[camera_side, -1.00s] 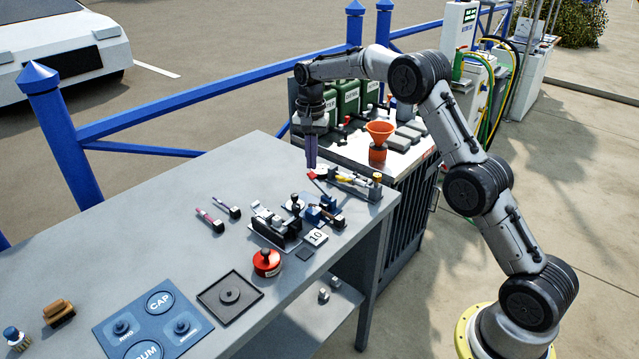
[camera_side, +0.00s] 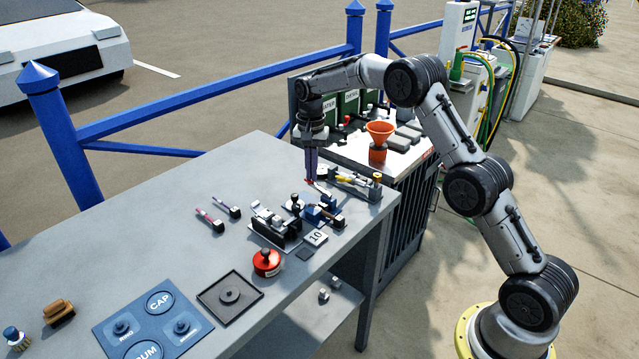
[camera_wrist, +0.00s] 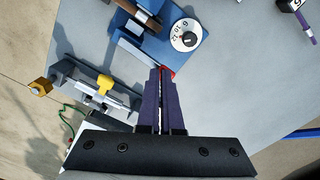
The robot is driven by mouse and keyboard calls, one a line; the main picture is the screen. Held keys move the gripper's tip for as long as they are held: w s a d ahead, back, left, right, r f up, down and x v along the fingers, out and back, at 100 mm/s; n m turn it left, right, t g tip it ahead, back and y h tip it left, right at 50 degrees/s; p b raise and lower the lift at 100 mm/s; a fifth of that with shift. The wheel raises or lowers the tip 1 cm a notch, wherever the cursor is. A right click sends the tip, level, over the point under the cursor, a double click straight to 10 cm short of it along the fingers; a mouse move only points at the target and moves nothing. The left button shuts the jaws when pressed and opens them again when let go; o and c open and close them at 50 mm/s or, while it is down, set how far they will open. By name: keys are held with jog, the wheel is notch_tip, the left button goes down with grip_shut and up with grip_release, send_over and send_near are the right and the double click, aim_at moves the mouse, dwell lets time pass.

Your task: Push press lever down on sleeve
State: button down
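The press lever is a grey bar (camera_wrist: 138,56) with a red end (camera_wrist: 170,73), beside a blue press (camera_wrist: 165,42). The press also shows in the side view (camera_side: 313,215). A brown cylindrical piece (camera_wrist: 147,20) lies at the press; I cannot tell whether it is the sleeve. My gripper (camera_side: 311,179) points straight down over the far right of the bench. In the wrist view its purple fingers (camera_wrist: 162,72) are together, with their tips at the lever's red end, partly hiding it. They appear to press on it from above; exact contact is hidden.
A round numbered dial (camera_wrist: 185,36) sits on the press base. A clamp-like fixture with a yellow part (camera_wrist: 104,83) stands close beside my fingers. A black fixture (camera_side: 276,225) and a red round pot (camera_side: 266,262) are nearer. The bench's left middle (camera_side: 130,225) is clear.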

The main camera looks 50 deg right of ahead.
jog(key=shift+f, duration=0.5)
jog(key=shift+r, duration=3.35)
